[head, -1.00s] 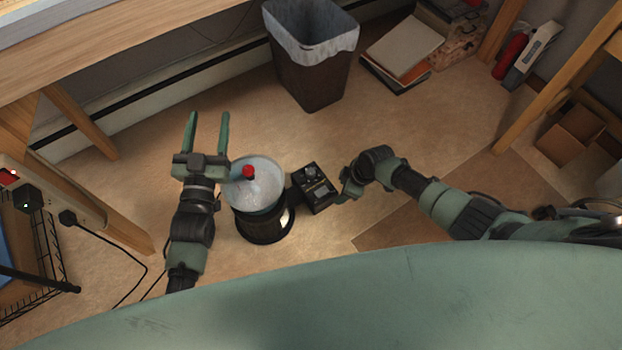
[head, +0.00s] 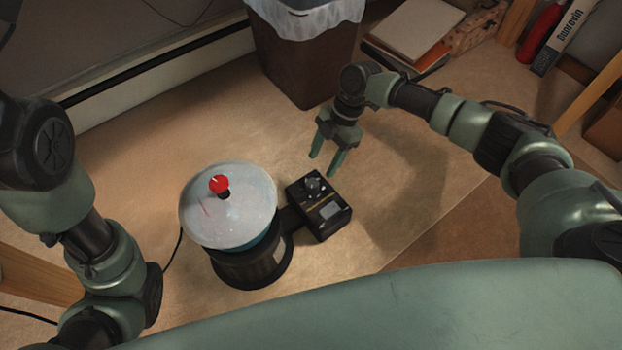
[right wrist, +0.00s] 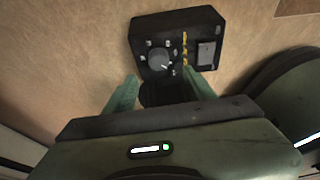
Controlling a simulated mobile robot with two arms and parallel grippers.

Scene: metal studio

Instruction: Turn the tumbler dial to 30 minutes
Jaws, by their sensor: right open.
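The tumbler (head: 245,255) stands on the floor, a dark base under a whitish lid with a red knob (head: 219,184) on top. Its black control box (head: 325,222) juts out to the right and carries the round dial (head: 312,186). In the right wrist view the dial (right wrist: 159,60) shows a light pointer and marks around it, too small to read. My right gripper (head: 325,164) is open and empty, just above and beyond the control box in the head view, apart from the dial. My left arm shows at the left edge; its gripper is out of frame.
A dark bin (head: 305,60) with a white liner stands behind. Books (head: 410,35) lie at the back right, with a red extinguisher-like object (head: 541,32) farther right. A wooden leg (head: 35,278) stands at the left. The floor right of the control box is clear.

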